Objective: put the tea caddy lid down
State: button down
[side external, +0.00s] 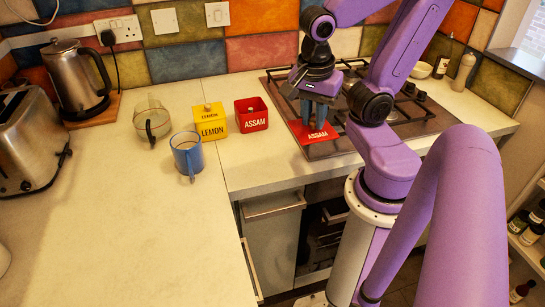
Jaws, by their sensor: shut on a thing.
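The red tea caddy lid (313,135), marked ASSAM, is at my gripper (317,122), over the front left part of the hob. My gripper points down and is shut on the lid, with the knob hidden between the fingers. I cannot tell whether the lid touches the surface beneath it. The red ASSAM caddy (252,117) stands open on the worktop to the left of the hob. The yellow LEMON caddy (209,122), with its lid on, stands just left of it.
A blue mug (187,155) and a clear glass jug (152,122) stand left of the caddies. A kettle (76,78) and toaster (30,140) are at the far left. The hob (425,122) has raised pan supports. The front left worktop (120,235) is clear.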

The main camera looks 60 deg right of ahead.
jog(key=shift+s+f, duration=0.2)
jog(key=shift+s, duration=0.4)
jog(key=shift+s+f, duration=0.2)
jog(key=shift+s, duration=0.35)
jog(key=w+f, duration=0.3)
jog(key=w, duration=0.1)
jog(key=w+d+f, duration=0.1)
jog(key=w+f, duration=0.1)
jog(key=w, duration=0.2)
jog(key=w+d+f, duration=0.1)
jog(key=w+f, duration=0.2)
jog(key=w, duration=0.1)
jog(key=shift+w+d+f, duration=0.1)
jog(key=shift+w+f, duration=0.15)
jog(key=shift+f, duration=0.05)
jog(key=shift+w+d+f, duration=0.1)
jog(key=shift+w+f, duration=0.4)
jog(key=shift+f, duration=1.7)
jog(key=shift+f, duration=0.15)
jog(key=c, duration=1)
grip_release()
